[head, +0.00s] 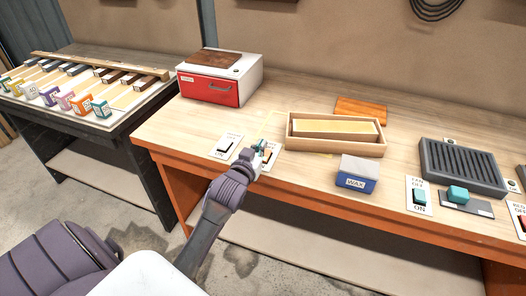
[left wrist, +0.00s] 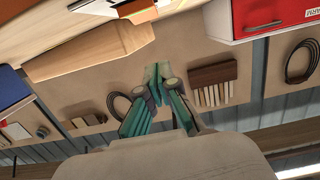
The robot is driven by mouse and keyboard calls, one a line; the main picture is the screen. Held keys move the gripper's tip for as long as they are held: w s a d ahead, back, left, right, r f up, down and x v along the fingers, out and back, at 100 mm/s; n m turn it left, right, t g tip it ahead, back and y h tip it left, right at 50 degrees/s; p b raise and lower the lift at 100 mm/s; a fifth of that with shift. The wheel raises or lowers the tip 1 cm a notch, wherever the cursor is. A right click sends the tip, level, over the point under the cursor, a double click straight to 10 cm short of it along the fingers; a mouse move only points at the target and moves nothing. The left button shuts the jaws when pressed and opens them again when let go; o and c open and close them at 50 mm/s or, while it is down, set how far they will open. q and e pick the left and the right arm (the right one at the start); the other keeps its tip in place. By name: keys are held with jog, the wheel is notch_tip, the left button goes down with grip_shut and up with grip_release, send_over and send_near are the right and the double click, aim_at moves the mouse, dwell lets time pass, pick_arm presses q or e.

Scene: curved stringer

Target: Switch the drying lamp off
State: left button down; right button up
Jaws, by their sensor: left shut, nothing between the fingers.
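No lamp can be made out for certain in either view. My left gripper (head: 265,150) is shut and empty over the front edge of the bench, at a switch plate with an orange rocker (head: 267,156). The gripper hides part of that plate, and I cannot tell whether they touch. In the left wrist view its closed fingers (left wrist: 156,84) hold nothing, and an orange rocker (left wrist: 141,14) shows at the top. A teal switch (head: 420,197), also marked ON, is farther right. My right gripper is not in view.
A white box with a red drawer front (head: 208,89) stands behind the gripper. A wooden tray (head: 300,145), a blue-and-white WAX box (head: 357,175) and a dark slatted unit (head: 462,165) lie to the right. Another red switch (head: 523,221) is at the right edge.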

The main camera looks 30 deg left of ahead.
aim_at(265, 155)
pick_arm(q)
jog(key=shift+x, duration=1.05)
notch_tip(265, 155, down, 3)
jog(key=shift+r, duration=0.1)
jog(key=shift+f, duration=0.6)
